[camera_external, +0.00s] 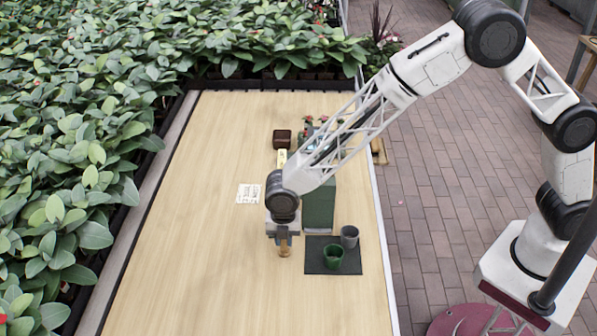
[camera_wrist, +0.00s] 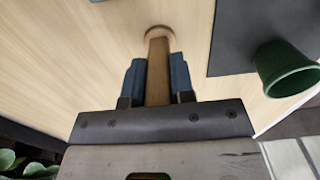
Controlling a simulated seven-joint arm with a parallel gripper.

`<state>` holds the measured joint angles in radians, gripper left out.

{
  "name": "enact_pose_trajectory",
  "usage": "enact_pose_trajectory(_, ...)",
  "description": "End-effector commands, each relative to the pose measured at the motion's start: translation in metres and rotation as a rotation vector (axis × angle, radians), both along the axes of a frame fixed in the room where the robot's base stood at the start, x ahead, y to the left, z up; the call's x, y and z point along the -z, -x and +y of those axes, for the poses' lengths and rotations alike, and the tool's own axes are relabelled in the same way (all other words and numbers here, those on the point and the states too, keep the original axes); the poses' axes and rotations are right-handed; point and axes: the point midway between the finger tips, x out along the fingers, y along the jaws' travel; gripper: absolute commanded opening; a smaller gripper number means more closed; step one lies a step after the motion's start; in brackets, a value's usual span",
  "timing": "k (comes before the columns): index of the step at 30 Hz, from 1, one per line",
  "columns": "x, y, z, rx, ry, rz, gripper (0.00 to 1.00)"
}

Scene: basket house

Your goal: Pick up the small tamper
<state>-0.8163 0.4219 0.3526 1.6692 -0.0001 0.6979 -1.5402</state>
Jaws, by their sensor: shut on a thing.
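The small tamper (camera_wrist: 158,62) is wooden, with a straight handle and a wider round end. In the wrist view its handle lies between the two blue-grey fingers of my gripper (camera_wrist: 160,78), and its round end points away from the gripper. My gripper is shut on the handle. In the external view the tamper (camera_external: 284,251) shows just below my gripper (camera_external: 284,238), low over the wooden table. I cannot tell whether its round end touches the table. The upper part of the handle is hidden by the gripper.
A dark mat (camera_external: 315,266) lies right of the gripper, holding a green pot (camera_external: 333,257) and a grey pot (camera_external: 349,236). A green box (camera_external: 319,207) stands behind it. A white card (camera_external: 248,194) and a dark brown pot (camera_external: 282,138) are farther back. The table's left and front are clear.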

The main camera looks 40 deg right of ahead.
Motion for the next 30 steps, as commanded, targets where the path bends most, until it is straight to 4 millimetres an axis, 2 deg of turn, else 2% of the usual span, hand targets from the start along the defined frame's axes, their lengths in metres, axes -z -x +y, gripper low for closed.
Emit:
enact_pose_trajectory(5, -0.002, 0.000, 0.000, 0.000, 0.000, 0.000, 0.00)
enact_pose_trajectory(11, -0.013, 0.000, 0.000, 0.000, -0.001, -0.001, 0.00)
enact_pose_trajectory(24, -0.075, 0.000, 0.000, 0.000, -0.001, -0.001, 0.00)
enact_pose_trajectory(30, -0.095, 0.000, 0.000, 0.000, -0.001, -0.001, 0.00)
